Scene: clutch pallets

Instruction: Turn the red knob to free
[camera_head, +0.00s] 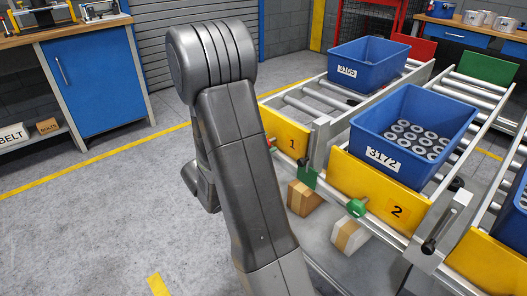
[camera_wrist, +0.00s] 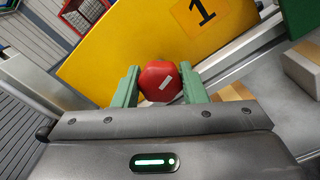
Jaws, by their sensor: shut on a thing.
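The red knob (camera_wrist: 160,84) sits at the lower edge of a yellow plate (camera_wrist: 140,45) marked 1 in the wrist view. It has a white bar mark, tilted in the picture. My gripper (camera_wrist: 158,86) has green fingers, one on each side of the knob, and is shut on it. In the head view my arm hides most of the knob; only a bit of red (camera_head: 270,142) shows beside the yellow plate 1 (camera_head: 288,135), with a green finger near it.
A green knob (camera_head: 356,207) is on yellow plate 2 (camera_head: 372,190). Blue crate 3172 (camera_head: 382,155), holding grey rings, and blue crate 3165 (camera_head: 347,71) stand on roller lanes. Grey floor at left is clear.

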